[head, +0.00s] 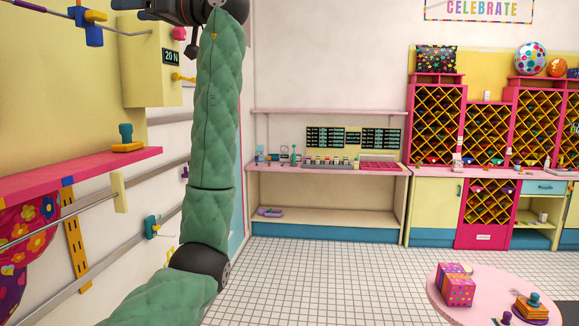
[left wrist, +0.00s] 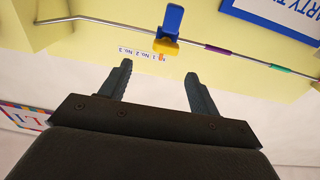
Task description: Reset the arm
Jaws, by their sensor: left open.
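My left arm, in a green quilted sleeve (head: 218,95), rises from the bottom left of the head view to the top edge. Its dark wrist is partly cut off at the top. In the left wrist view my left gripper (left wrist: 158,82) has its two dark fingers spread apart, with nothing between them. Beyond the fingertips is a pale yellow panel with a small label (left wrist: 149,54). A blue and yellow clip (left wrist: 169,32) sits on a metal rod above, apart from the fingers. My right gripper is not in view.
A pink shelf (head: 75,172) and a yellow box marked 20 N (head: 150,65) are on the left wall near my arm. A round pink table (head: 440,300) with gift boxes stands at the lower right. A counter (head: 330,170) lines the back. The tiled floor between is clear.

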